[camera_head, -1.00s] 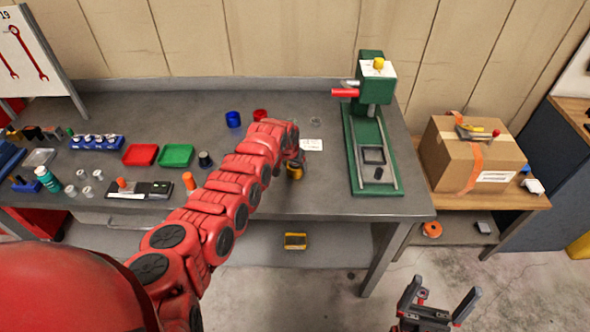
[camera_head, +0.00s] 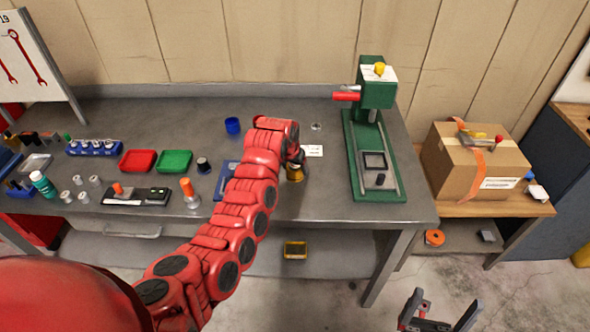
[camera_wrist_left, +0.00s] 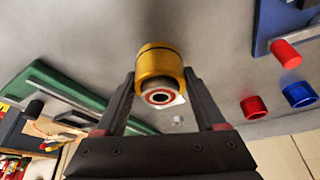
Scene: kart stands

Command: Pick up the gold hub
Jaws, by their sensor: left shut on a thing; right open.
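The gold hub (camera_wrist_left: 160,67) sits between the fingers of my left gripper (camera_wrist_left: 160,95) in the left wrist view. It is a gold cylinder with a dark band and a red-ringed bore facing the camera. In the head view the gold hub (camera_head: 295,173) shows just below my left gripper (camera_head: 297,160), at the bench top. The gripper is shut on the hub. I cannot tell whether the hub touches the bench. My right gripper (camera_head: 440,315) is open and empty at the bottom right, in front of the bench.
A green press (camera_head: 376,150) stands right of the hub on the grey bench. Left of my arm are a green tray (camera_head: 174,161), a red tray (camera_head: 138,160) and a screwdriver-like orange-topped item (camera_head: 188,190). A blue cup (camera_head: 232,125) stands behind. A cardboard box (camera_head: 470,165) is at right.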

